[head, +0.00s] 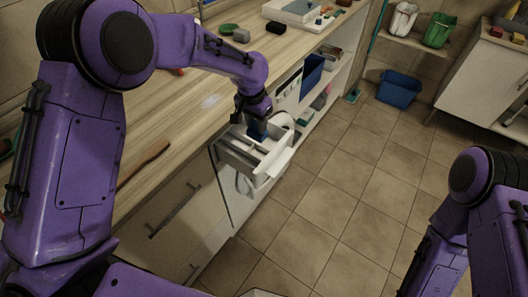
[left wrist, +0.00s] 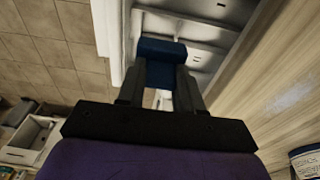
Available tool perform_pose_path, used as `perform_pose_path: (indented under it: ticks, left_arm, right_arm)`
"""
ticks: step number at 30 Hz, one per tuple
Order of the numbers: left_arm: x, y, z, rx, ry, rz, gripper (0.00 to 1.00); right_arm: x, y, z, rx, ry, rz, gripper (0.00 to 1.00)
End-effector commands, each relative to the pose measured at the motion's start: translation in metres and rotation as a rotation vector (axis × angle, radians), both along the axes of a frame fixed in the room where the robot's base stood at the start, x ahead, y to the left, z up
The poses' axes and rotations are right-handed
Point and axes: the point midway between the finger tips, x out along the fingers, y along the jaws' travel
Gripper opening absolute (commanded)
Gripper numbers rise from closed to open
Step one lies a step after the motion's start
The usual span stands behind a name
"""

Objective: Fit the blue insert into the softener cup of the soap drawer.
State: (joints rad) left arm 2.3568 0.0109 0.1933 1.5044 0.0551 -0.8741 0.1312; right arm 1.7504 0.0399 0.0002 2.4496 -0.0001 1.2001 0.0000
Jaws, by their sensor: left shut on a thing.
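The blue insert (head: 257,131) is held by my left gripper (head: 254,122) over the open soap drawer (head: 262,172). In the left wrist view the blue insert (left wrist: 162,62) sits between the two fingers of my left gripper (left wrist: 160,85), with the drawer's pale compartments (left wrist: 205,32) behind it. The drawer is white and pulled out from the front under the counter. I cannot tell whether the insert touches a compartment or which one it is above. The softener cup cannot be told apart from the other compartments. My right gripper is out of view; only its arm shows at the lower right.
The wooden counter (head: 185,120) runs beside the drawer, with a brown stick-like object (head: 143,163) and small items on it. Shelves with a blue bin (head: 312,74) stand beyond the drawer. A blue basket (head: 398,89) is on the tiled floor, which is otherwise mostly clear.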

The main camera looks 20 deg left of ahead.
Motion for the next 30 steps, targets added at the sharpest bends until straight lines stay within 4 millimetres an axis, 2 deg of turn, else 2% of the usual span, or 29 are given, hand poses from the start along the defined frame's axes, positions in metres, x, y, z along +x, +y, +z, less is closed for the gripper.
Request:
perform_pose_path:
  ticks: [3,6,15,28,29,30]
  left_arm:
    - [0.0,-0.003,-0.029,-0.002,0.005,-0.006,0.07]
    - [0.0,-0.004,-0.05,-0.001,0.004,-0.008,0.07]
    - [0.001,-0.004,-0.099,-0.002,0.002,-0.007,0.07]
    - [0.001,-0.004,-0.11,-0.001,-0.001,-0.007,0.07]
    - [0.001,-0.004,-0.109,-0.002,-0.001,-0.007,0.45]
    - [0.001,-0.004,-0.109,-0.002,-0.001,-0.007,0.58]
  right_arm:
    - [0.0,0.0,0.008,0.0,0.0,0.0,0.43]
    - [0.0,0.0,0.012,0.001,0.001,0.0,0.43]
    - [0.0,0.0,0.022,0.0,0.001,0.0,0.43]
    - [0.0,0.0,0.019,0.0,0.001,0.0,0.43]
    - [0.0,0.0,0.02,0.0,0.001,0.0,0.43]
    - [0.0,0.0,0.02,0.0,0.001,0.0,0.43]
